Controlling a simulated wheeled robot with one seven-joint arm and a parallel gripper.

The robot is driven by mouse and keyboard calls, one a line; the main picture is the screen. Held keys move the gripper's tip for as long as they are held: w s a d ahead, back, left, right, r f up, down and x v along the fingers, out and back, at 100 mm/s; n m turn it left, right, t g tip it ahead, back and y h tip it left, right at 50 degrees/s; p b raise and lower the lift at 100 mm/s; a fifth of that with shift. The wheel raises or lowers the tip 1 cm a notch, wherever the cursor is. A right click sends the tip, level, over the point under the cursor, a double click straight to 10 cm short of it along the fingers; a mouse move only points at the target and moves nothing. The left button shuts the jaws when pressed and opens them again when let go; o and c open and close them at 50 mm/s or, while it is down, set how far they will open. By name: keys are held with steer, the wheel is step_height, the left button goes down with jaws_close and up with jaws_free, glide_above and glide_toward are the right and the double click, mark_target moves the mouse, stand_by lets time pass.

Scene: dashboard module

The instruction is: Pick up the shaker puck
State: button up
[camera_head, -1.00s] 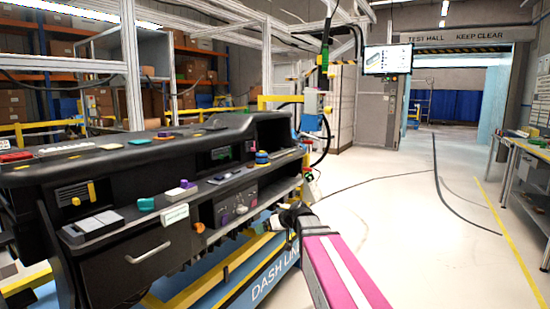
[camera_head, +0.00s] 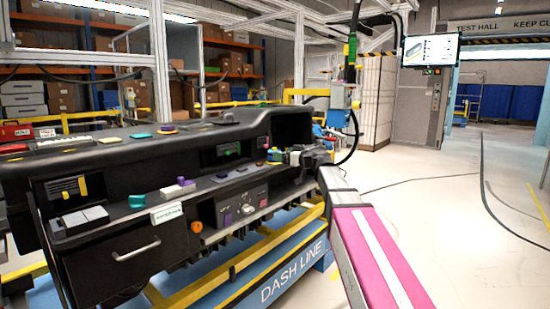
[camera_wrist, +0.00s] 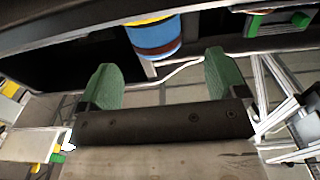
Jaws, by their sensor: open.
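In the head view the puck (camera_head: 274,156) is small, at the right end of the dashboard module, close beside my gripper. My gripper (camera_wrist: 160,80) is open, with its two green fingers apart and nothing between them. The puck lies beyond the fingertips, apart from them, slightly left of the middle of the gap. In the head view the fingers are too small to make out clearly.
A green part (camera_wrist: 300,19) is at the wrist view's upper right. A yellow-railed blue cart stands below.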

mark_target(274, 150)
steer(key=shift+x, duration=3.15)
steer(key=shift+w+d+r, duration=0.1)
steer(key=shift+d, duration=0.05)
steer(key=shift+c, duration=0.3)
steer(key=c, duration=1.2)
steer(key=shift+c, duration=0.3)
steer(key=shift+r, duration=0.15)
